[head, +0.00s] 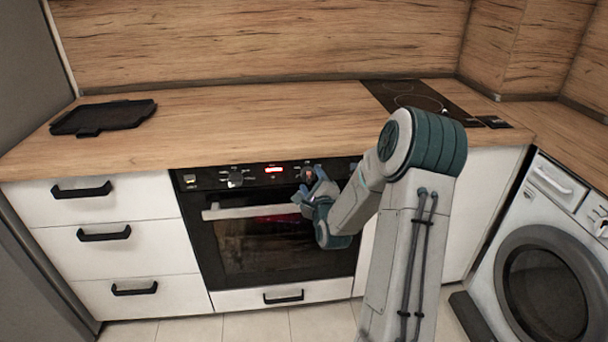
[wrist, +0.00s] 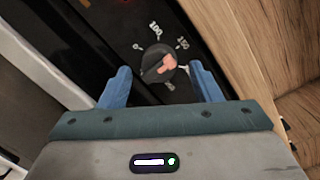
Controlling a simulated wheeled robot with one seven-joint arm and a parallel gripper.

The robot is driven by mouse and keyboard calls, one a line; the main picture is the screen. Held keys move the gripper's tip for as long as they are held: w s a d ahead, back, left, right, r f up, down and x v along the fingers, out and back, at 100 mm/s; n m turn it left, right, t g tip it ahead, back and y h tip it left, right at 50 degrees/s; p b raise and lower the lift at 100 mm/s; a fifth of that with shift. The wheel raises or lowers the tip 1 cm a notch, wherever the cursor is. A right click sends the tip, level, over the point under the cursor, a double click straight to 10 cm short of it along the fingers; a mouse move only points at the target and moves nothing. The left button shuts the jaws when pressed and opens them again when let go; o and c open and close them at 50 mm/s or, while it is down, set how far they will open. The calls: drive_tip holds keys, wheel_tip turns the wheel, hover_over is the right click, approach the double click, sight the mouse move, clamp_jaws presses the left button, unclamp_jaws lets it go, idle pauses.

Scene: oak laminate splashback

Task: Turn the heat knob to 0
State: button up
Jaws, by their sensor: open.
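The heat knob (wrist: 152,57) is a dark round dial on the oven's black control panel, with a pinkish-orange mark on its face. In the wrist view, white labels ring it: 0 at its upper left, 100 above, 150 at its upper right, and one below too small to read. The mark lies right of the knob's centre; its exact setting is unclear. My gripper (wrist: 160,68) is open, with one blue finger on each side of the knob; contact cannot be told. In the head view my gripper (head: 311,186) is at the panel's right part and partly hides the knob.
The oven (head: 270,245) has a silver door handle (head: 240,211) just below the panel. A second knob (head: 235,179) and a red-lit display (head: 274,170) are left of my gripper. The wooden counter (head: 240,115) above holds a black tray (head: 103,117) and a hob (head: 418,99).

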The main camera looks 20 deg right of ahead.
drive_tip(key=shift+w+d, duration=0.1)
drive_tip(key=shift+w, duration=0.3)
drive_tip(key=shift+c, duration=0.4)
drive_tip(key=c, duration=0.9)
drive_tip(key=shift+n, duration=0.3)
